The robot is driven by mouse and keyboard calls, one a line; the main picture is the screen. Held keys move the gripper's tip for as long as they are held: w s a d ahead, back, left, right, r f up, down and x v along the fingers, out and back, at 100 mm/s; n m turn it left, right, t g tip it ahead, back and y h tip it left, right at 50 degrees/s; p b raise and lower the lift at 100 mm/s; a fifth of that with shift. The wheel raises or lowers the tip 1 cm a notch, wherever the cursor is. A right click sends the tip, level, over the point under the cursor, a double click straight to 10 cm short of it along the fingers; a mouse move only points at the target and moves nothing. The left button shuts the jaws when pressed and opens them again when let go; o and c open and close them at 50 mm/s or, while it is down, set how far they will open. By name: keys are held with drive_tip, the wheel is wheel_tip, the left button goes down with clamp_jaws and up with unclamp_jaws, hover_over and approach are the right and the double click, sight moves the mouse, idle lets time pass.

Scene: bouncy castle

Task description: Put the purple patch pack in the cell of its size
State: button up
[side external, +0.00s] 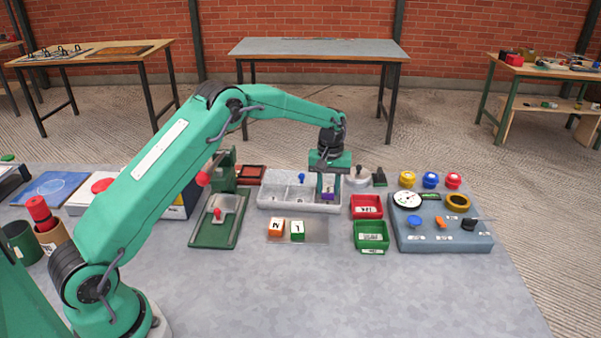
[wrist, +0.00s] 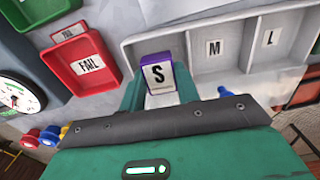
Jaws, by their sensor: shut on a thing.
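The purple patch pack (wrist: 157,76), with a white face marked S, is held between the jaws of my gripper (wrist: 161,92). In the side external view the pack (side external: 328,194) shows as a small purple patch under my gripper (side external: 328,186). The pale grey tray (side external: 270,203) has cells in a row; in the wrist view the cells marked M (wrist: 214,48) and L (wrist: 269,39) are bare. The pack is at the end cell (wrist: 150,46) beside M, whose own mark is hidden. I cannot tell whether the pack touches the cell floor.
An orange pack (side external: 276,227) and a green pack (side external: 297,229) stand on a plate in front of the tray. A red FAIL bin (side external: 366,207) and a green bin (side external: 372,235) are to the right. A blue knob (side external: 301,177) shows at the tray.

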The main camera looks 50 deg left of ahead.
drive_tip(key=o, duration=1.3)
drive_tip(key=shift+r, duration=2.15)
idle(4.0)
drive_tip(key=shift+r, duration=0.85)
